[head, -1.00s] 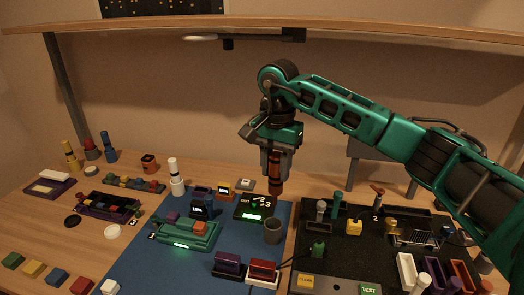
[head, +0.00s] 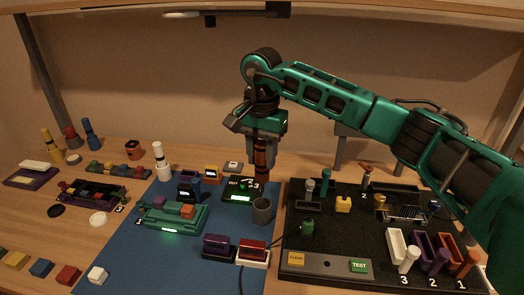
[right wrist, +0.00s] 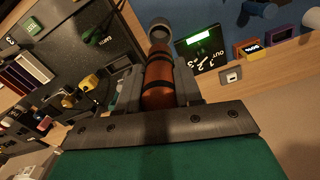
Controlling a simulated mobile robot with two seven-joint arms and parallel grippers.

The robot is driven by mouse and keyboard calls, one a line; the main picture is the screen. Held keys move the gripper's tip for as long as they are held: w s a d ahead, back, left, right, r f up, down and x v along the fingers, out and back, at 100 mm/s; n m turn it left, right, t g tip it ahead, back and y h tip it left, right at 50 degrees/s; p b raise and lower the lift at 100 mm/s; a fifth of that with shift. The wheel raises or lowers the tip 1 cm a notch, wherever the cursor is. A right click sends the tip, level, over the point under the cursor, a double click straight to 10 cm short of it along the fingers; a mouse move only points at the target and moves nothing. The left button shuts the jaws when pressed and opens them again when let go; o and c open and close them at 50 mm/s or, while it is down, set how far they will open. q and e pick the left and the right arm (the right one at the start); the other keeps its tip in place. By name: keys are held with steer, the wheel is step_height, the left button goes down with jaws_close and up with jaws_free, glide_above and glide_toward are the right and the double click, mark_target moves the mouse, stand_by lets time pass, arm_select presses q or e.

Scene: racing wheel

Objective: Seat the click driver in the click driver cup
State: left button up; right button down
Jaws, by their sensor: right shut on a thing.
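The click driver (head: 261,158), an orange-brown cylinder with black bands, is upright in my right gripper (head: 263,150). The gripper's fingers are shut around its upper part. The click driver cup (head: 262,211), a grey open cylinder, stands on the blue mat. In the head view the driver's lower end is above the cup's rim, with a gap between them. In the right wrist view the driver (right wrist: 158,80) points toward the cup (right wrist: 160,27), whose rim shows just past the driver's tip. I cannot tell whether they are exactly in line. My left gripper is not in view.
A black box with a green display (head: 240,190) stands left of the cup. A black panel (head: 325,235) with tools and slots lies to the right. Purple (head: 218,246) and red (head: 252,251) blocks stand in front. The blue mat (head: 190,262) is bare at its front.

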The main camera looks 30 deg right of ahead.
mark_target(262, 186)
step_height(262, 186, down, 2)
steer(key=shift+f+b, duration=0.1)
steer(key=shift+b, duration=0.35)
steer(key=shift+f, duration=0.35)
stand_by(0.4)
steer(key=shift+f+b, duration=0.55)
steer(key=shift+f, duration=0.1)
stand_by(0.7)
steer(key=shift+f+b, duration=1.65)
steer(key=shift+f, duration=0.85)
steer(key=c, duration=0.7)
jaws_free()
